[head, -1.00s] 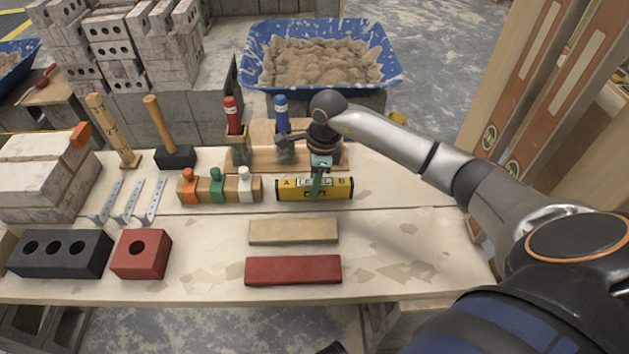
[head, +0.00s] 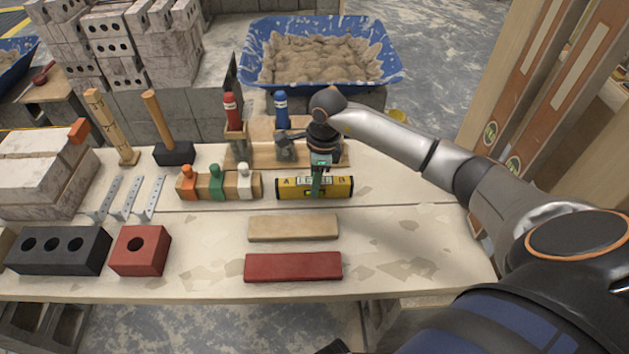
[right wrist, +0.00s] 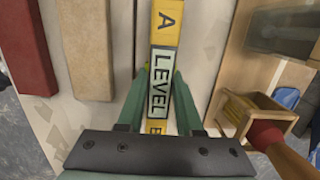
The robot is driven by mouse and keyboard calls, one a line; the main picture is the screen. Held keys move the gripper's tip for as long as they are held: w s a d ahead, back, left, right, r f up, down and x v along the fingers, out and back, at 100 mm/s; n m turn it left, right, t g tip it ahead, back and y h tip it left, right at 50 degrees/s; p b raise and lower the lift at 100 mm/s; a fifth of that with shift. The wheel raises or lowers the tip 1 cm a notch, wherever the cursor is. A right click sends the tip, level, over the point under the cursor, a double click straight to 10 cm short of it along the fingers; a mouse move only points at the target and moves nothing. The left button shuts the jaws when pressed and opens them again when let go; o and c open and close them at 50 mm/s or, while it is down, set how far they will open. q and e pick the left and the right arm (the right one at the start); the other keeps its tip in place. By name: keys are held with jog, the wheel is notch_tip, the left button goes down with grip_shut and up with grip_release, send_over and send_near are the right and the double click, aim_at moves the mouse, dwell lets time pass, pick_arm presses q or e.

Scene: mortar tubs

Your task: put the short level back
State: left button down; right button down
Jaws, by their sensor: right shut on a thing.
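The short level is a yellow and black bar (head: 335,187) marked A, LEVEL and B, at the rear middle of the bench in the head view. My right gripper (head: 317,190) comes down over its middle and is shut on it. In the right wrist view the green fingers lie on both sides of the level (right wrist: 166,25) at its LEVEL label. I cannot tell whether the level touches the bench top. My left gripper is not in view.
A tan strip (head: 293,228) and a red strip (head: 293,266) lie in front of the level. A wooden block with orange, green and white bottles (head: 216,184) stands just left. A wooden rack (head: 262,140) with red and blue handled tools stands behind. Bench space at right (head: 410,245) is clear.

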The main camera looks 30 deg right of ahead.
jog(key=shift+f, duration=0.2)
jog(key=shift+c, duration=2.4)
grip_release()
jog(key=r, duration=0.3)
jog(key=r+p, duration=0.1)
jog(key=r, duration=0.3)
jog(key=d+r, duration=0.1)
jog(key=r, duration=0.3)
jog(key=shift+s+d+p, duration=0.1)
jog(key=shift+s+p, duration=0.2)
jog(key=shift+s+r, duration=0.1)
jog(key=shift+r, duration=0.65)
